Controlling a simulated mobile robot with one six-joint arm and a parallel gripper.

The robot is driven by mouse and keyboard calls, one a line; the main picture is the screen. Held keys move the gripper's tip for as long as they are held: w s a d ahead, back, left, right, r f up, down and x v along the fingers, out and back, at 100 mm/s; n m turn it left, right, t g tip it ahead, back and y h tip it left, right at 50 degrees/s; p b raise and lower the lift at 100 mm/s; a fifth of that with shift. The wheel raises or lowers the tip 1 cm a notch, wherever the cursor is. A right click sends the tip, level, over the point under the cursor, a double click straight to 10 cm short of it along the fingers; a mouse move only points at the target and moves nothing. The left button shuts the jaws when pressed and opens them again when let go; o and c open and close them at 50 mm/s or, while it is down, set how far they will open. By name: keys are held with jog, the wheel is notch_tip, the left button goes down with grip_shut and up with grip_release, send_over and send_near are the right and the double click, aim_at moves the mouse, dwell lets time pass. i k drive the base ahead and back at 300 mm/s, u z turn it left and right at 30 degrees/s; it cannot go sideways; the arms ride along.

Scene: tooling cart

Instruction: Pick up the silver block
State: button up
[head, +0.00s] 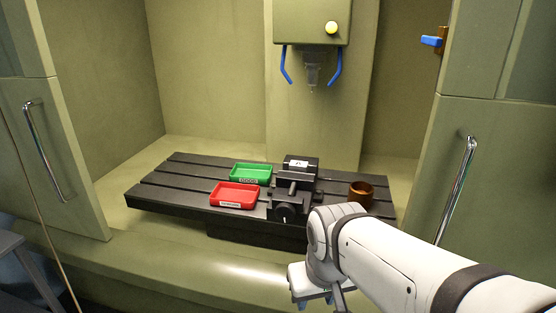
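I cannot clearly make out a silver block in the head view. A black vise (284,209) stands on the slotted machine table, with a small pale marked patch (298,163) on its rear part. I cannot tell whether that patch is a label or a block's face. My gripper (314,301) is at the bottom edge, in front of the machine and apart from the vise. Only a little of it shows below my white wrist, so its opening and anything between its fingers cannot be judged.
A green tray (250,166) and a red tray (251,204) lie left of the vise, and a brown round cup (361,189) stands right of it. The spindle (312,72) hangs above. Open doors with handles (456,190) flank the opening. The slotted table's left end (160,190) is clear.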

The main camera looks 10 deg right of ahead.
aim_at(294, 166)
jog(key=z, duration=2.65)
jog(key=k, duration=0.85)
jog(key=u, duration=2.1)
jog(key=i, duration=1)
jog(key=u, duration=0.05)
